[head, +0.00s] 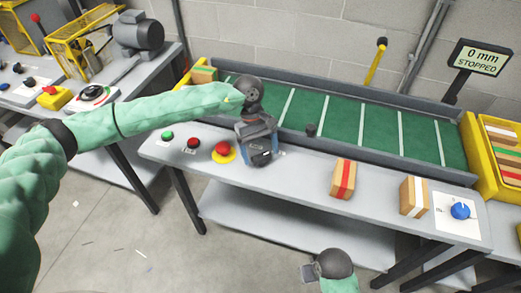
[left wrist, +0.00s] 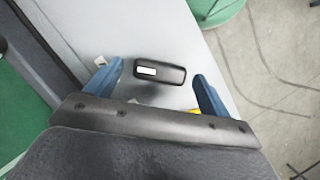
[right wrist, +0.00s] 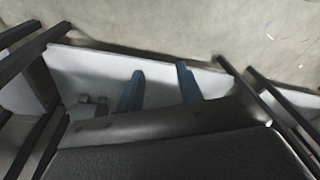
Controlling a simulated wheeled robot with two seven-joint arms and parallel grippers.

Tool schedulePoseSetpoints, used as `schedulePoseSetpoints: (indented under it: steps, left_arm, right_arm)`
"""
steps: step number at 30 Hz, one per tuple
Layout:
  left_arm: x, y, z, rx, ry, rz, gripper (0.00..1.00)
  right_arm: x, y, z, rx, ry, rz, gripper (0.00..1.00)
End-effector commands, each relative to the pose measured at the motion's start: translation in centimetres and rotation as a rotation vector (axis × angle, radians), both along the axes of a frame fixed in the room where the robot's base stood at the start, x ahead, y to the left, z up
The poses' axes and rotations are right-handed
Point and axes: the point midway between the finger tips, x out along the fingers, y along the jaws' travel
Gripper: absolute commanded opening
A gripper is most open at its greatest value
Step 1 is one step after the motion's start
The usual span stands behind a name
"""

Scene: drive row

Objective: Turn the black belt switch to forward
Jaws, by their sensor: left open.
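The black belt switch (left wrist: 158,72) shows in the left wrist view as a dark rounded bar with a white mark at its left end. It lies between the two blue fingers of my left gripper (left wrist: 160,84), which are open and apart from it on both sides. In the head view my left gripper (head: 262,158) points down over the bench front, right of the red mushroom button, and hides the switch. My right gripper (right wrist: 160,85) has its two blue fingers apart, with nothing between them. In the head view the right gripper (head: 308,272) is low at the bottom edge.
The bench holds a green button (head: 167,135), a red button (head: 193,143), a red mushroom button (head: 222,149) on yellow, and a blue knob (head: 460,210). Two boxes, one red-striped (head: 343,179), stand right. Behind runs the green belt (head: 345,115); its display (head: 480,58) reads "0 mm STOPPED".

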Motion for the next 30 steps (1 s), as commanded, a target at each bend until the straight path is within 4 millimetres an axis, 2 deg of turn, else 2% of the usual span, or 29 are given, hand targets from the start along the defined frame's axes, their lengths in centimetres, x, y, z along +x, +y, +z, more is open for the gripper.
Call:
schedulePoseSetpoints:
  steps: [6,13,14,18,21,30]
  left_arm:
    - [-0.25,-0.14,-0.60,-0.001,0.000,0.000,0.82]
    - [-0.26,-0.14,-0.67,-0.001,0.000,0.000,0.82]
    - [-0.26,-0.14,-0.67,-0.001,0.000,0.000,0.80]
    - [-0.27,-0.13,-0.67,-0.001,0.000,0.000,0.52]
    - [-0.26,-0.13,-0.66,-0.001,0.000,0.000,0.37]
    - [-0.27,-0.11,-0.81,-0.002,-0.001,0.016,0.37]
  right_arm:
    - [0.16,0.03,-1.07,-0.001,0.002,0.000,0.36]
    - [0.16,0.04,-1.18,-0.001,0.002,0.000,0.36]
    - [0.16,0.05,-1.18,-0.001,0.002,0.000,0.36]
    - [0.14,0.05,-1.19,-0.002,0.003,0.001,0.36]
    - [0.14,0.05,-1.19,-0.002,0.003,0.001,0.36]
    - [0.06,-0.03,-0.72,-0.002,0.003,0.002,0.36]
